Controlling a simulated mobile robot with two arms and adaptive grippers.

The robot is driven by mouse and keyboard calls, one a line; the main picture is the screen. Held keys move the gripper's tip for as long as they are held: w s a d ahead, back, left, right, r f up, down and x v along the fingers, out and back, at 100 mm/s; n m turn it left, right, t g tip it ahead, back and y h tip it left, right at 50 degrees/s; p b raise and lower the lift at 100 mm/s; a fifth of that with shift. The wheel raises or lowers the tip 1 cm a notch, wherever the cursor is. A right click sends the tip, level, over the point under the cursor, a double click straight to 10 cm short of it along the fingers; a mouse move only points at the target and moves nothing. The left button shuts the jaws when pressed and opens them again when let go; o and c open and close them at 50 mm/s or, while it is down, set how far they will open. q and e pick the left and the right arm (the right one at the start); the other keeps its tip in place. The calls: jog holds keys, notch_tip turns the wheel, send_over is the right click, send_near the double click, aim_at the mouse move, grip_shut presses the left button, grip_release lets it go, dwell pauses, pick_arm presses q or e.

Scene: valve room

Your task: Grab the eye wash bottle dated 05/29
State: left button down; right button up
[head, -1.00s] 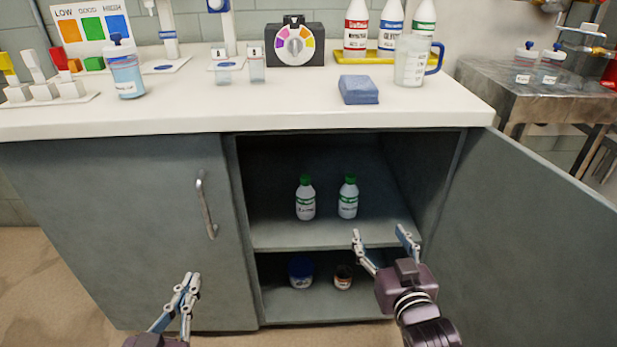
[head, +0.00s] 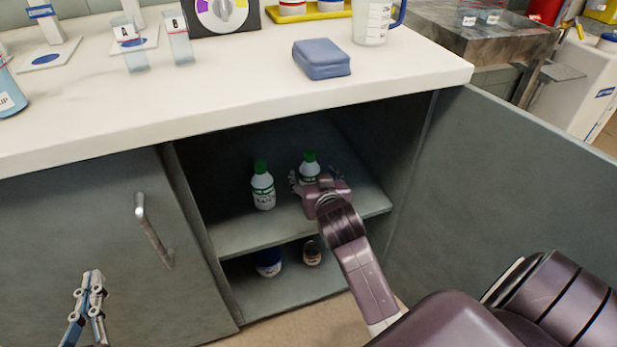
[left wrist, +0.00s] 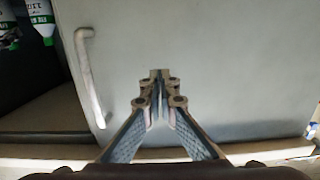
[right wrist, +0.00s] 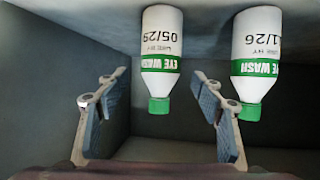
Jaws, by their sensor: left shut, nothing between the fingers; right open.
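Two white eye wash bottles with green caps stand on the upper cabinet shelf. The bottle dated 05/29 (right wrist: 161,45) appears inverted in the right wrist view, between my open right fingers with a gap on each side. It is the right-hand bottle (head: 309,165) in the head view, its lower part hidden by my right gripper (head: 314,180). The other bottle (head: 263,188) stands to its left; its partly cut date ends in 1/26 (right wrist: 258,50). My left gripper (head: 91,278) is shut and empty before the closed cabinet door.
The upper shelf (head: 240,233) has a side wall close on the right. The open door (head: 500,190) is right of my right arm. A blue-lidded jar (head: 269,262) and a small brown jar (head: 311,252) stand below. The door handle (head: 152,232) is near my left gripper.

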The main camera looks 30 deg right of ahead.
aim_at(312, 177)
jog(key=shift+w+d+f+b, duration=0.3)
jog(key=shift+w+f+b, duration=0.45)
jog(key=shift+f, duration=0.2)
jog(key=shift+b+x, duration=0.45)
jog(key=shift+x, duration=0.8)
jog(key=shift+w, duration=0.15)
pick_arm(q)
notch_tip(312, 177, up, 13)
jog(key=s+d+t+h, duration=0.1)
jog(key=s+t+h, duration=0.1)
jog(key=t, duration=0.4)
jog(key=shift+s+t, duration=0.3)
pick_arm(e)
jog(key=c, duration=1.5)
